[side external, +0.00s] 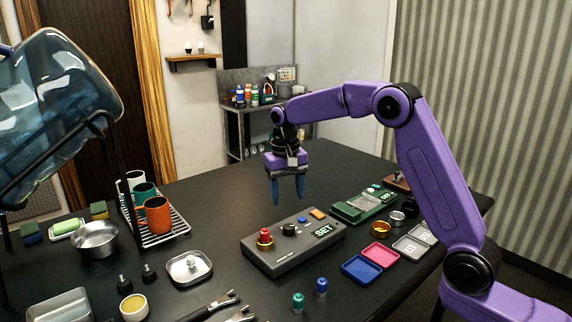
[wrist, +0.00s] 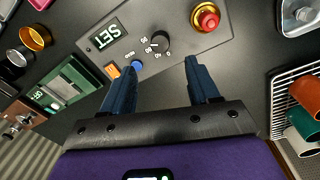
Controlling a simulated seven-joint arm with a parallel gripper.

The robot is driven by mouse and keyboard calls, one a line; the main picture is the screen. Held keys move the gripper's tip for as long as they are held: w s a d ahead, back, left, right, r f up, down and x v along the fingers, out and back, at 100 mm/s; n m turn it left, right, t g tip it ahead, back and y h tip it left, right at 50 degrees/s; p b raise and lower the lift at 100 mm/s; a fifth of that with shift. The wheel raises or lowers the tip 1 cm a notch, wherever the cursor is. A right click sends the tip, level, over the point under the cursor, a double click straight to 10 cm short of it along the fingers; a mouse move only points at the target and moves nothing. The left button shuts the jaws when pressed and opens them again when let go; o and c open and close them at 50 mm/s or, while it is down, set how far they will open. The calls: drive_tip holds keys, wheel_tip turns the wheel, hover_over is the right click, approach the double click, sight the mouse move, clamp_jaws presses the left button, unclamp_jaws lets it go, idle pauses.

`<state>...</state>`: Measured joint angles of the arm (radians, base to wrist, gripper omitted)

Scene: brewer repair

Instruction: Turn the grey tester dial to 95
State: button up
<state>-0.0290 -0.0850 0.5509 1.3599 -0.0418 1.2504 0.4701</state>
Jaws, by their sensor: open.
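The grey tester (side external: 292,247) lies on the black table, with a black dial (side external: 289,229), a red knob on a gold ring (side external: 264,236) and a display reading "SET" (side external: 323,231). In the wrist view the dial (wrist: 160,41) has small numbers around it, too small to read surely. Its pointer setting is unclear. My gripper (side external: 288,194) is open and empty, pointing down above the tester, apart from the dial. In the wrist view its blue fingers (wrist: 160,66) are spread to either side, with the dial just beyond the gap between the tips.
A green device (side external: 363,207) stands behind and right of the tester. Blue (side external: 361,269) and pink (side external: 379,256) trays lie to the right. The air around my gripper is clear.

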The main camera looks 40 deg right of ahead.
wheel_tip(320, 180, up, 8)
drive_tip(key=shift+a, duration=0.2)
idle(0.5)
